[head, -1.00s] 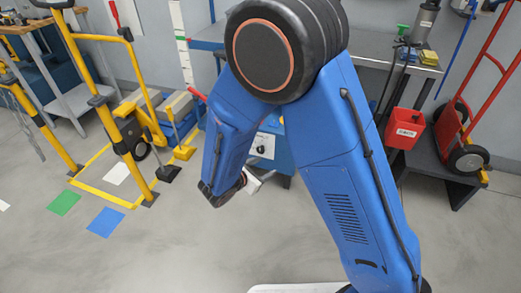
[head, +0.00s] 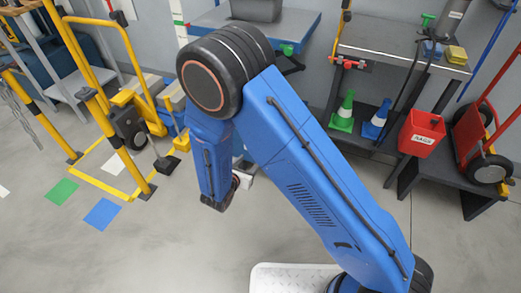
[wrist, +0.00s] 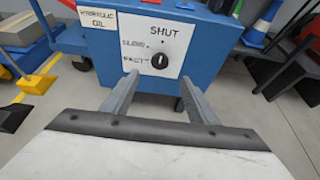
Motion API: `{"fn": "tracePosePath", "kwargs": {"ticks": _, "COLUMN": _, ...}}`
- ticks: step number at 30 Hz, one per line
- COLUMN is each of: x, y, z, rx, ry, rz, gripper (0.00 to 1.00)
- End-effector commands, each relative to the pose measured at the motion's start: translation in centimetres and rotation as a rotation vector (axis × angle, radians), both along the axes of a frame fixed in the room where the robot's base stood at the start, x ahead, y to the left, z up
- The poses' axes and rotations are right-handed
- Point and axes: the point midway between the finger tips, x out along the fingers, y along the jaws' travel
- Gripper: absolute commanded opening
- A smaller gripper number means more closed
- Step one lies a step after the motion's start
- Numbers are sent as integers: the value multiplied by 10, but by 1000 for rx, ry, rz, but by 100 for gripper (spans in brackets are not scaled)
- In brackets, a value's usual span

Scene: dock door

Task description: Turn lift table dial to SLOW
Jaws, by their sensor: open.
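The lift table dial (wrist: 159,61) is a round black knob on a white panel (wrist: 110,45) on the blue lift table body (wrist: 210,45). In the wrist view SHUT is printed above it, with SLOW and a lower label, probably FAST, to its left. I cannot tell for certain which label the knob points at. My gripper (wrist: 158,98) is open and empty, its two fingers apart on either side below the dial, short of the panel. In the head view the lift table's top (head: 205,18) shows behind my arm, which hides the dial and most of my gripper.
A HYDRAULIC OIL label (wrist: 100,22) is left of the dial. Green (head: 344,112) and blue (head: 376,120) cones, a red bin (head: 421,133) and a red hand truck (head: 470,135) stand right. Yellow rails (head: 95,100) stand left. The front floor is clear.

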Motion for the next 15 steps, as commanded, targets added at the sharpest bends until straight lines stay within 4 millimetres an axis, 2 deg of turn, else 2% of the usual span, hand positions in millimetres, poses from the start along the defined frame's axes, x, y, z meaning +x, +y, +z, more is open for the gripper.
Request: {"fn": "tracePosePath", "kwargs": {"ticks": 15, "x": 80, "y": -31, "z": -36, "rx": 0, "ry": 0, "rz": -4, "gripper": 53}}
